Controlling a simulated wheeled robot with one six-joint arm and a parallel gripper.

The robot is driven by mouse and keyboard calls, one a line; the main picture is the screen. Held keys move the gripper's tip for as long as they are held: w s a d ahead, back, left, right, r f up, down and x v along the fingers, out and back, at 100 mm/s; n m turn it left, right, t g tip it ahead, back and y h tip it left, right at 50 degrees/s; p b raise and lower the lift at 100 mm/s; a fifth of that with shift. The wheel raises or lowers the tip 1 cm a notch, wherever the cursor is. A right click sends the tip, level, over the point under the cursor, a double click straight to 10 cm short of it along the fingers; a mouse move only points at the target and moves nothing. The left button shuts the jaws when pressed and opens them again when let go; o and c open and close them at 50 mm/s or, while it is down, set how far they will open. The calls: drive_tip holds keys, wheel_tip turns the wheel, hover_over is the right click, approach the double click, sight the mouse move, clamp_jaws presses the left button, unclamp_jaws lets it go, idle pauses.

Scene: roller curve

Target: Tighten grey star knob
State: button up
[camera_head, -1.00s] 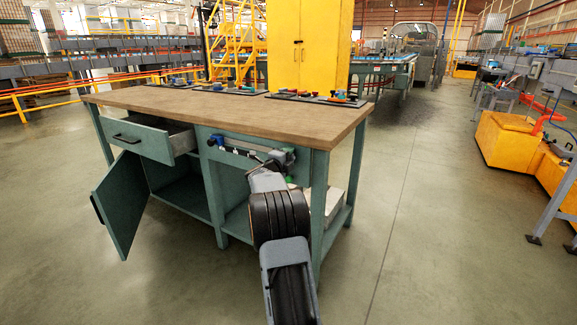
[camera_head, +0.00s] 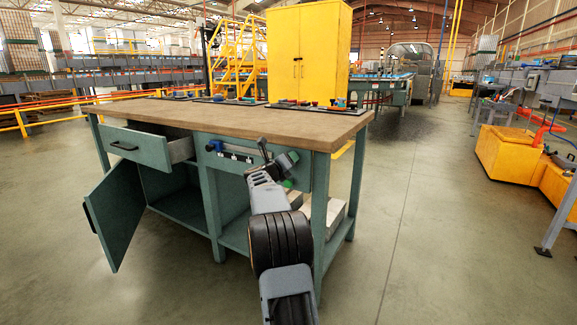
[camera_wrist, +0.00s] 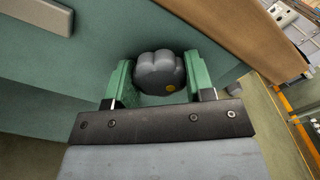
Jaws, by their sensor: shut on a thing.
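The grey star knob (camera_wrist: 160,72) sits on the teal front of the workbench, with a yellow dot on its face. In the wrist view, the green finger pads of my gripper (camera_wrist: 159,82) are on either side of it, shut on it. In the head view, my gripper (camera_head: 288,170) is at the right part of the bench front, below the top edge. The knob cannot be made out there behind my wrist.
The workbench top (camera_head: 240,118) carries dark trays (camera_head: 310,106) with small coloured parts. A rail with a blue piece (camera_head: 214,146) is on its front. The drawer (camera_head: 140,146) and cabinet door (camera_head: 115,210) stand open at left.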

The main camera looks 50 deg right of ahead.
drive_tip(key=shift+w+a+m, duration=0.15)
drive_tip(key=shift+m, duration=0.45)
drive_tip(key=o, duration=0.8)
drive_tip(key=shift+a, duration=0.1)
drive_tip(key=shift+c, duration=0.2)
drive_tip(key=shift+o, duration=0.8)
drive_tip(key=shift+d, duration=0.2)
drive_tip(key=p+v, duration=0.2)
drive_tip(key=v, duration=1.2)
drive_tip(key=shift+d, duration=0.1)
